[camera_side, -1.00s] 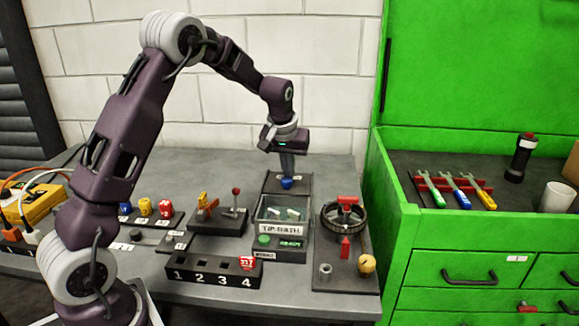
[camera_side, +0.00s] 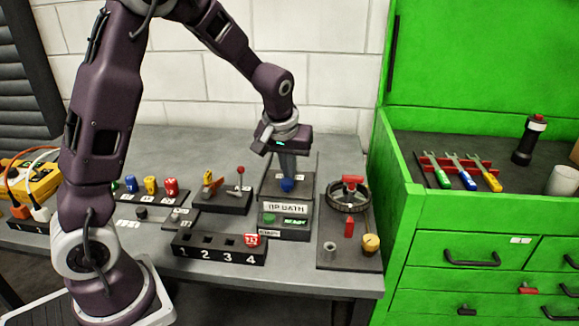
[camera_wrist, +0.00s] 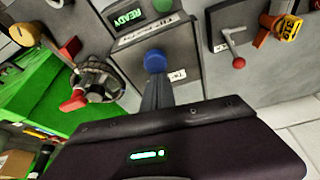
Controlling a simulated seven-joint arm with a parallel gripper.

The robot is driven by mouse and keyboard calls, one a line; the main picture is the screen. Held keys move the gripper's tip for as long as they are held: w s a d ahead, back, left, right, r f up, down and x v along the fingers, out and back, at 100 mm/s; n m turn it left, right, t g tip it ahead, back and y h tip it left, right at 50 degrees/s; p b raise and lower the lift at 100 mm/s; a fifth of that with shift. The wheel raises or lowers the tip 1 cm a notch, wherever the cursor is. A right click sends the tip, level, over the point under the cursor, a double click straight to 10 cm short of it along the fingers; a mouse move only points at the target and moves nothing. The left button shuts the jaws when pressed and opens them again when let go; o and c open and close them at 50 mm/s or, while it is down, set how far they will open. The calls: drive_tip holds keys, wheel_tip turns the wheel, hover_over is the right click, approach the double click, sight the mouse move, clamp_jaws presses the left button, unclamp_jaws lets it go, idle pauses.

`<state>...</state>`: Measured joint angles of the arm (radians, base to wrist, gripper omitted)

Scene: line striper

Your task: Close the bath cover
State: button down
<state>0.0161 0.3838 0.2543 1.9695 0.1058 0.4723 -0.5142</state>
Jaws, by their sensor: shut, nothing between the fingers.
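The tip bath (camera_side: 286,208) is a grey box with a "TIP BATH" label and a green READY display on its front. Its flat grey cover (camera_side: 267,187) lies over the bath's top, and no open interior shows. A blue knob (camera_side: 287,185) stands on the cover; it also shows in the wrist view (camera_wrist: 155,61). My gripper (camera_side: 287,174) is shut and empty, pointing down at the far side of the knob. The fingertips are right against or very close to the knob; I cannot tell if they touch.
A valve panel with a black handwheel (camera_side: 347,196) and red handle stands to the right. A lever panel (camera_side: 222,198) is to the left, and a numbered block (camera_side: 218,249) is in front. The green tool cabinet (camera_side: 440,240) stands at the right.

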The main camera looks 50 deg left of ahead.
drive_tip(key=shift+s+d+f, duration=0.2)
drive_tip(key=shift+s+d, duration=0.1)
drive_tip(key=w+a, duration=0.3)
drive_tip(key=shift+w+r, duration=0.3)
drive_tip(key=shift+w, duration=0.1)
drive_tip(key=v, duration=1)
drive_tip(key=s+d+r+m+t+h, duration=0.1)
drive_tip(key=s+d+r+m, duration=0.35)
drive_tip(key=s, duration=0.75)
drive_tip(key=s+d+f+m, duration=0.1)
drive_tip(key=s+d, duration=0.2)
drive_tip(key=s, duration=0.4)
drive_tip(key=s+d+f+m+t+h, duration=0.1)
drive_tip(key=s+d, duration=0.3)
drive_tip(key=s, duration=0.4)
drive_tip(key=shift+f+m, duration=0.25)
drive_tip(key=shift+m, duration=0.1)
